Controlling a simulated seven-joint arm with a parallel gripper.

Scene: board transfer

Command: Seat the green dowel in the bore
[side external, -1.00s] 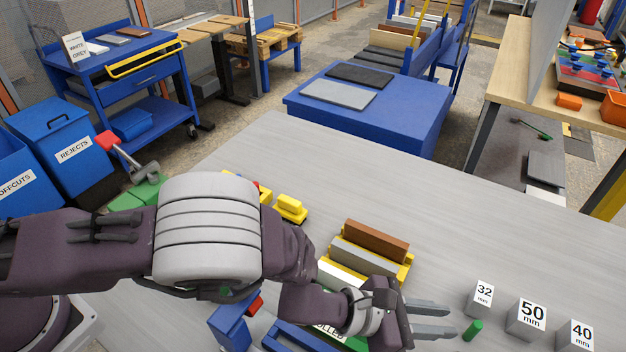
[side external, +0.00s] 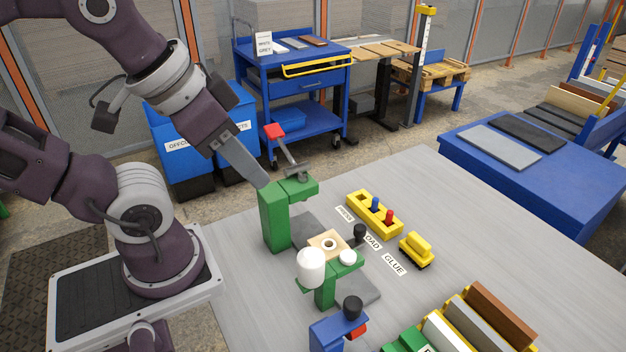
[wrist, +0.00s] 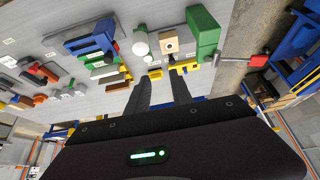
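A wooden block with a round ringed bore (side external: 328,243) sits between the green press (side external: 274,216) and a white cylinder. In the wrist view the block (wrist: 169,42) shows a dark hole. My gripper (side external: 262,182) is raised above the table, near the top of the press in the side view. In the wrist view the two fingers of my gripper (wrist: 160,88) are apart, with nothing visible between them. I cannot make out the green dowel in either current view.
A yellow holder (side external: 375,212) with a blue and a red peg stands behind the block. A small yellow item (side external: 415,249) is to its right. A red-handled lever (side external: 286,148) rises from the press. A blue fixture (side external: 338,333) stands in front.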

